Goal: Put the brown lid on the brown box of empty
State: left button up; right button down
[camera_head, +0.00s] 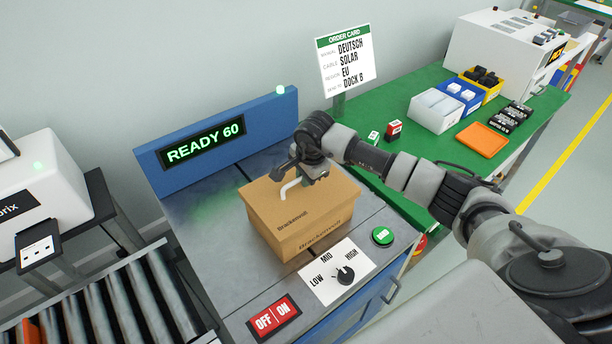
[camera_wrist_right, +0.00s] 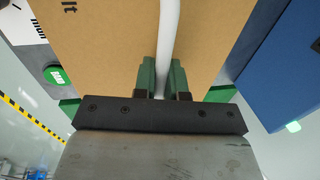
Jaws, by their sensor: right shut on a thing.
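The brown lid (camera_head: 275,208), with dark lettering and a white handle (camera_head: 291,187), sits on top of the brown box (camera_head: 290,251) in the head view. The box stands on the grey top of the blue machine. My right gripper (camera_head: 303,172) is above the lid, shut on its handle. In the right wrist view the green fingers of my right gripper (camera_wrist_right: 162,80) stand on either side of the white handle (camera_wrist_right: 168,40), over the lid's brown face (camera_wrist_right: 100,40). I cannot tell whether the lid is fully seated. The box's inside is hidden. My left gripper is not in view.
The machine has a READY 60 display (camera_head: 205,142), a green button (camera_head: 382,235), a dial (camera_head: 345,275) and a red OFF/ON switch (camera_head: 273,317). A roller conveyor (camera_head: 120,305) lies at left. The green table (camera_head: 400,160) at right holds bins and an order card (camera_head: 346,58).

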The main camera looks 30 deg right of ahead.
jog(key=shift+b, duration=0.45)
dwell(1.4)
jog(key=shift+f+b, duration=1.6)
jog(key=shift+f, duration=0.05)
dwell(0.5)
jog(key=c, duration=1.1)
grip_release()
jog(key=shift+r, duration=0.1)
notch_tip(320, 180, up, 10)
jog(key=s+b, duration=0.1)
jog(key=s, duration=0.1)
jog(key=shift+r, duration=0.2)
jog(key=shift+s+d, duration=0.1)
